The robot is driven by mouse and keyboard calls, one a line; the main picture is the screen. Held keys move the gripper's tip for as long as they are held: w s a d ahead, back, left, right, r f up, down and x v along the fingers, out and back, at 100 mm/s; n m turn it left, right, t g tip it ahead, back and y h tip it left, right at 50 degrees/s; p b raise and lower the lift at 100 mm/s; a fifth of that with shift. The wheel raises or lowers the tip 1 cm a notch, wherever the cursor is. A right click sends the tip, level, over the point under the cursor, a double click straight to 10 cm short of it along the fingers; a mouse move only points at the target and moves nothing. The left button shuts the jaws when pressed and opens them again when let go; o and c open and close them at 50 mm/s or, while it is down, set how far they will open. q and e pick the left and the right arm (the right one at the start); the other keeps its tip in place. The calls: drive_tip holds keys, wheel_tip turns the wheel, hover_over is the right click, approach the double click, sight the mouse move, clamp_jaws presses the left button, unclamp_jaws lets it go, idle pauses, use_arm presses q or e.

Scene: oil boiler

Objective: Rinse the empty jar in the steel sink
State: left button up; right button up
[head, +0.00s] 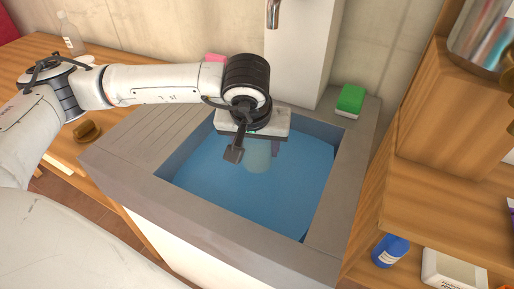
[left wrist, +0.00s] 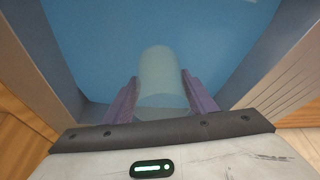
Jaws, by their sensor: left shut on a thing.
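The jar (head: 257,155) is pale and translucent, and hangs below my left gripper (head: 256,146) inside the sink. In the left wrist view the jar (left wrist: 160,75) sits between the two purple fingers of the left gripper (left wrist: 160,96), which is shut on it. The sink (head: 171,215) has a grey rim and a blue basin. Whether the blue is water or the basin's own colour, I cannot tell. The jar's top is partly hidden by the gripper in the head view. My right gripper is not in view.
A green sponge (head: 351,98) lies on the sink's back right rim. A white column (head: 304,45) stands behind the sink, with a metal spout (head: 273,14) beside it. Wooden shelves (head: 450,205) bound the right side, holding a blue bottle (head: 390,251). A clear bottle (head: 70,35) stands far left.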

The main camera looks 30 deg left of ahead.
use_arm(q)
drive_tip(key=shift+r+p, duration=0.65)
drive_tip(key=shift+r, duration=0.9)
wheel_tip(320, 180, up, 6)
drive_tip(key=p, duration=0.3)
drive_tip(key=shift+f, duration=0.2)
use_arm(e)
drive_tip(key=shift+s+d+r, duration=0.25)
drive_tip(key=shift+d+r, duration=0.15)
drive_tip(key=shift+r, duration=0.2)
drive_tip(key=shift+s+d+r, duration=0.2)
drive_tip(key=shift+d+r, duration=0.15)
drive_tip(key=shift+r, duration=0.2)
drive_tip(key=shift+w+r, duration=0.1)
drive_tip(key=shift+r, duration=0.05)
